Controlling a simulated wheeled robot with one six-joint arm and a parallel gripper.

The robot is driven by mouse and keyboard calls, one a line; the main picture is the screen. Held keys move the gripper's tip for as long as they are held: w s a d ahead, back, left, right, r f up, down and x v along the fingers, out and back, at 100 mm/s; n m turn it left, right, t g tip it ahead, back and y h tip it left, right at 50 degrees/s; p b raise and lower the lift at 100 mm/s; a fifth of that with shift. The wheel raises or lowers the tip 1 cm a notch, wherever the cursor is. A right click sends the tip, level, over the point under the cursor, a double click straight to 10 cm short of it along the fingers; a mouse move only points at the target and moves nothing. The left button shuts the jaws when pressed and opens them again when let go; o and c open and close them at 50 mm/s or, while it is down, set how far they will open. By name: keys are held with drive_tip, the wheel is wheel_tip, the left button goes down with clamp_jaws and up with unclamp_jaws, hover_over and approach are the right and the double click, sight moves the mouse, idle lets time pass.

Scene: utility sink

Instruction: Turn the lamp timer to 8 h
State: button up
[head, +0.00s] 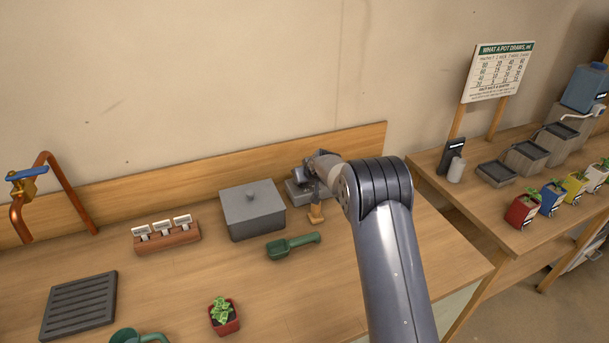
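A low grey box-like device (296,194) stands on the bench against the back board, right of a grey lidded bin. It may be the lamp timer, but my arm covers much of it and I can read no dial or hour marks. My gripper (311,188) is over this device, pointing down at it. Its fingers are small, dark and partly hidden, so I cannot tell whether they are open or shut, or whether they touch anything.
A small orange-brown tool (316,212) stands just in front of the device. Nearby are the lidded grey bin (254,211) and a green scoop (293,246). A wooden label holder (166,238), a potted plant (223,316) and a slatted tray (79,306) lie left. A second bench (500,223) stands right.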

drive_tip(key=shift+w+f, duration=0.1)
drive_tip(key=shift+f, duration=0.1)
drive_tip(key=shift+c, duration=0.2)
clamp_jaws()
